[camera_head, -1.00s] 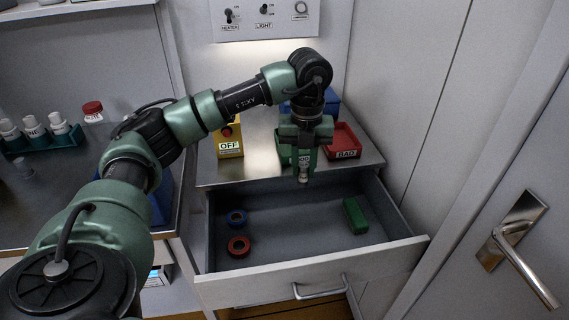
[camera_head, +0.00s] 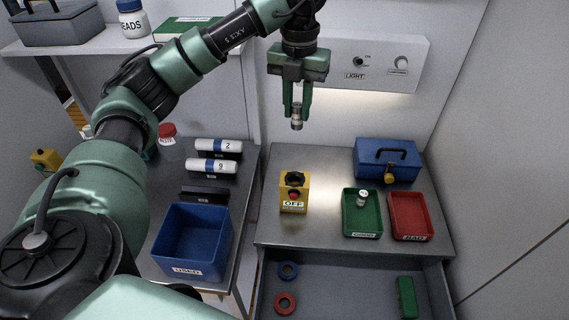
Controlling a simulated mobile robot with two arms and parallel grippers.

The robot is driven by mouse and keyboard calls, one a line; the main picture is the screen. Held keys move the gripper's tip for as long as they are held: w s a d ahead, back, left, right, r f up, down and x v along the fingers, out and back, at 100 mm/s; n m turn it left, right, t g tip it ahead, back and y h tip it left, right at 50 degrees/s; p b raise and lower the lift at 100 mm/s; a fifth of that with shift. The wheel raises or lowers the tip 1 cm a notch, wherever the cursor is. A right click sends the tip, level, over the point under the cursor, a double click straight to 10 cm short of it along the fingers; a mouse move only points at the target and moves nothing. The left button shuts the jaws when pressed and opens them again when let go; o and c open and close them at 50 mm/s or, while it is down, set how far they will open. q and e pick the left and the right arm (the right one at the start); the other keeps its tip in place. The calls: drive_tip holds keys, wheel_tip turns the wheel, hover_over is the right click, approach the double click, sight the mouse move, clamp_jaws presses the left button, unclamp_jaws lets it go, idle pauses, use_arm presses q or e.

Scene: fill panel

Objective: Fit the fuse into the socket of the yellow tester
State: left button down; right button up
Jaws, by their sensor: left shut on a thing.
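The yellow tester (camera_head: 293,207) stands on the steel worktop, with a dark round socket (camera_head: 293,179) on top, a red button and an OFF label. My left gripper (camera_head: 297,104) is shut on a small silver and white fuse (camera_head: 297,121). The fuse hangs upright between the fingertips, high above the worktop and apart from the tester. In the picture it lies above the tester. My right gripper is not in view.
A green tray (camera_head: 346,214) with another small cylinder (camera_head: 362,198) in it, a red BAD tray (camera_head: 426,216) and a blue toolbox (camera_head: 372,160) stand right of the tester. Below is an open drawer (camera_head: 340,300). A wall panel (camera_head: 420,60) is behind. A blue bin (camera_head: 222,246) stands left.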

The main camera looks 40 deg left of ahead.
use_arm(q)
drive_tip(key=f, duration=0.5)
drive_tip(key=shift+s+d+f+b, duration=0.3)
drive_tip(key=shift+s+b, duration=0.1)
wheel_tip(320, 180, down, 13)
drive_tip(key=shift+w+a+r+p, duration=0.1)
drive_tip(key=shift+w+p, duration=0.05)
drive_tip(key=shift+p, duration=0.65)
drive_tip(key=shift+f, duration=0.4)
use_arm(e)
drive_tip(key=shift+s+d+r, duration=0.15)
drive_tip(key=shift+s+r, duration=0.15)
use_arm(q)
drive_tip(key=shift+f, duration=0.1)
drive_tip(key=shift+f, duration=0.15)
drive_tip(key=c, duration=1.3)
unclamp_jaws()
drive_tip(key=shift+o, duration=0.5)
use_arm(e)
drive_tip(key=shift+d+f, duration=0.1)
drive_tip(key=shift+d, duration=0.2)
